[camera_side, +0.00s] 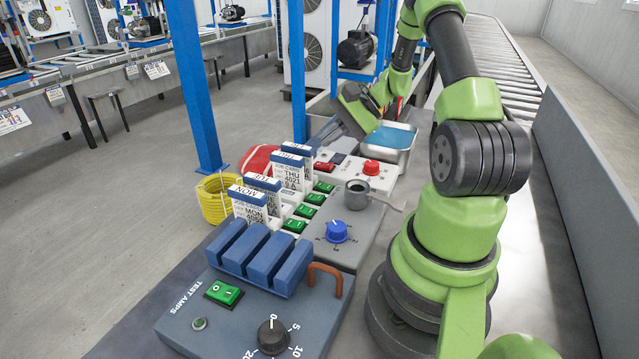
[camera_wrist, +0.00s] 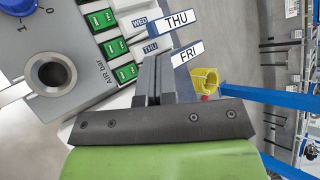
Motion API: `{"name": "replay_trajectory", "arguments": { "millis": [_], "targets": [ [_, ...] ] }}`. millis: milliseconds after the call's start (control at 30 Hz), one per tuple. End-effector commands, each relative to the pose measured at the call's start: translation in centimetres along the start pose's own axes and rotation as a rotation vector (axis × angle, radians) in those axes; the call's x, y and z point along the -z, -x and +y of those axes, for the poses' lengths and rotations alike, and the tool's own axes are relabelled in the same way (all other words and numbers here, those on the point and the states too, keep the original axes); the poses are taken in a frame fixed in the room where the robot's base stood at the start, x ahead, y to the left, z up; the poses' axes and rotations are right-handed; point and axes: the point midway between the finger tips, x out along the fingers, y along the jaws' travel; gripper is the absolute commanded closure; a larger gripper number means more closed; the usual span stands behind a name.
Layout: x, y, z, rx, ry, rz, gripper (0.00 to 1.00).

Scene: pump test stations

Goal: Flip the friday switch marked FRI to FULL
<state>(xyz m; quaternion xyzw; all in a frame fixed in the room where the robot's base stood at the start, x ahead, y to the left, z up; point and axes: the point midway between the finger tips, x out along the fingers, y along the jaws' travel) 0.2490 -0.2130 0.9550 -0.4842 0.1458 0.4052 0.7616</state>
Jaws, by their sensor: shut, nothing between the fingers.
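In the side view, a row of green rocker switches (camera_side: 305,211) runs along the panel beside upright day cards such as MON (camera_side: 249,212) and THU (camera_side: 292,172). In the wrist view, several green rockers (camera_wrist: 113,47) line up beside small WED and THU labels. A large FRI label (camera_wrist: 187,53) stands just right of my fingers. The rocker nearest my gripper (camera_wrist: 125,73) lies left of the fingers; no FRI marking is readable on it. My gripper (camera_wrist: 154,62) is shut and empty, above the panel, and hides part of it. It also shows in the side view (camera_side: 333,130), at the far end.
A grey cup (camera_side: 357,194), a blue knob (camera_side: 337,231) and a red button (camera_side: 371,168) stand on the panel. A steel tray (camera_side: 400,153) is behind. A yellow coil (camera_side: 212,200) and blue posts (camera_side: 196,90) stand at left.

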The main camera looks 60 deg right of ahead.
Motion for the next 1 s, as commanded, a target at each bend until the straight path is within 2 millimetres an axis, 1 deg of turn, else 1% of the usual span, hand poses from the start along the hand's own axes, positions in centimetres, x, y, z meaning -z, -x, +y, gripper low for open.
{"name": "replay_trajectory", "arguments": {
  "millis": [500, 700, 1000],
  "targets": [
    [3.3, -4.7, 3.4, -0.003, 0.000, -0.003, 1.00],
    [4.0, -5.6, 4.1, -0.002, -0.001, -0.001, 1.00],
    [4.2, -5.8, 4.2, -0.001, 0.001, 0.000, 1.00]
  ]
}}
